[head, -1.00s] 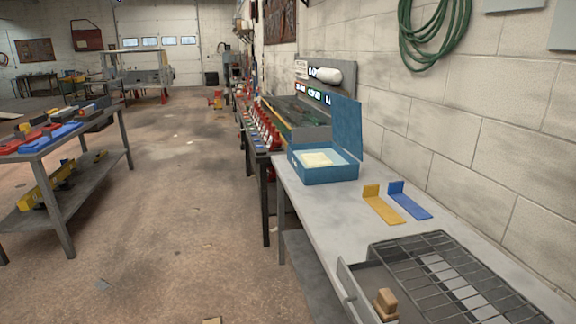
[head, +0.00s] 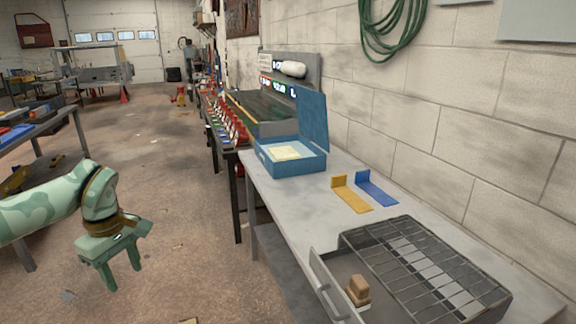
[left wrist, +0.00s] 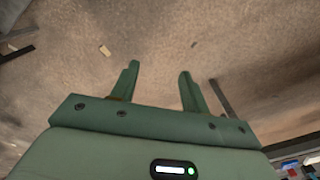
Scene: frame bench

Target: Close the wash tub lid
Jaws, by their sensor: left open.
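The wash tub (head: 291,165) is a blue box near the far end of the grey bench. Its blue lid (head: 313,119) stands upright, open, along the tub's right side. Something pale yellow (head: 285,152) lies inside the tub. My left gripper (head: 124,279) hangs over the floor left of the bench, well apart from the tub. It points down, open and empty. In the left wrist view its two fingers (left wrist: 157,80) are spread over bare floor. My right gripper is out of view.
On the bench (head: 292,204), a yellow bracket (head: 353,199) and a blue bracket (head: 377,190) lie beyond a wire rack (head: 425,265). An open drawer (head: 335,290) with a wooden block (head: 358,290) juts from the bench's left side.

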